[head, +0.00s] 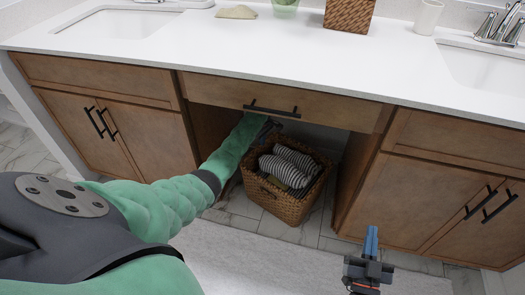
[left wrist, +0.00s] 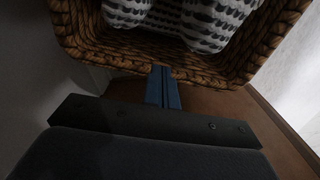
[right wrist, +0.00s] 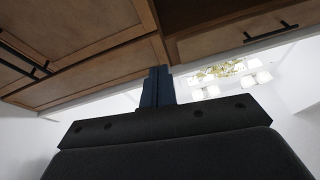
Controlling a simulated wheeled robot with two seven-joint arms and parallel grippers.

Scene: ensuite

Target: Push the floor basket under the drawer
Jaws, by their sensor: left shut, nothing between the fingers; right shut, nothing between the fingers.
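The floor basket (head: 285,203) is brown wicker with rolled striped towels (head: 288,166) in it. It stands on the tiled floor in the gap below the middle drawer (head: 285,107), its front part sticking out toward me. My left arm reaches into the gap on the basket's left. My left gripper (head: 268,128) is mostly hidden near the basket's far left side. In the left wrist view its shut fingers (left wrist: 163,88) are close to the basket's rim (left wrist: 130,60); I cannot tell if they touch. My right gripper (head: 371,240) is shut and empty, in front of the right cabinet.
Wooden cabinets with black handles flank the gap on the left (head: 120,125) and right (head: 440,190). The white counter (head: 220,45) overhangs above, with a wicker box (head: 348,14) and a cup (head: 428,17). A pale rug (head: 240,255) lies in front.

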